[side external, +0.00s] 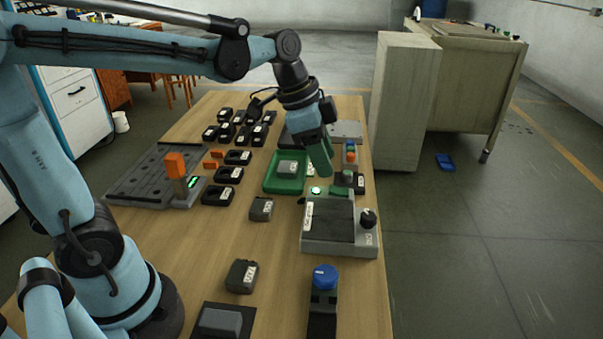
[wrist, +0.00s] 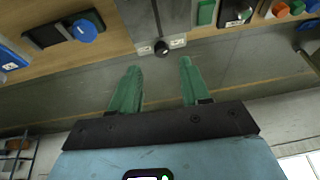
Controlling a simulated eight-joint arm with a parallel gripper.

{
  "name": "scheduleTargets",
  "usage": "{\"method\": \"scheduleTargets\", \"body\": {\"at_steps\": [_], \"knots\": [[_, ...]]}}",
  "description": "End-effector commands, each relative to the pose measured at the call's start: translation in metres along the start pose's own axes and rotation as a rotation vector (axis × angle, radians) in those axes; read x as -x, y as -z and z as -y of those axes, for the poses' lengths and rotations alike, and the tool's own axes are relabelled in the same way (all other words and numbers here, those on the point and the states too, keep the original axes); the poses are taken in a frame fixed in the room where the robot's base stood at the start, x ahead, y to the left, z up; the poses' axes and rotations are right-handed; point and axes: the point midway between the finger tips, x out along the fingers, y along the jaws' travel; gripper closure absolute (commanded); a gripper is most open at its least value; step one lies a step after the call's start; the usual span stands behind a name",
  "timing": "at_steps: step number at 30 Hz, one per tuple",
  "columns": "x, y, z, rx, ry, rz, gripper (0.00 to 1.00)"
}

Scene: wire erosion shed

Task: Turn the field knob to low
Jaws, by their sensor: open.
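A black knob (side external: 368,218) stands at the right front corner of a grey panel unit (side external: 340,245) with a dark plate on top. Small white labels lie by the knob, too small to read, and I cannot tell which way it points. In the side view my gripper (side external: 320,165), with green fingers, hangs above the table behind that unit, apart from the knob. In the wrist view the knob (wrist: 161,48) shows beyond and between the open fingertips (wrist: 160,66), with a pale label on each side. The gripper is empty.
A blue-topped button box (side external: 324,285) stands in front of the unit. A green tray (side external: 271,186) lies behind it to the left. An orange-handled lever (side external: 176,168) and several black labelled blocks (side external: 222,195) stand further left. The table's right edge is close to the knob.

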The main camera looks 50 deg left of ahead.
Motion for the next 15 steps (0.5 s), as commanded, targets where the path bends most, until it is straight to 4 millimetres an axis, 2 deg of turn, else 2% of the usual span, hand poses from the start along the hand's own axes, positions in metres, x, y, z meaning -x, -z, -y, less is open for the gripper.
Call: {"method": "scheduleTargets", "body": {"at_steps": [1, 6, 10, 15], "knots": [[-0.004, 0.009, 0.007, -0.068, -0.037, 0.002, 0.54], [-0.019, 0.03, 0.022, -0.307, -0.159, -0.011, 0.54], [-0.028, 0.04, 0.029, -0.433, -0.22, -0.032, 0.54], [-0.035, 0.044, 0.032, -0.506, -0.254, -0.048, 0.54]]}}
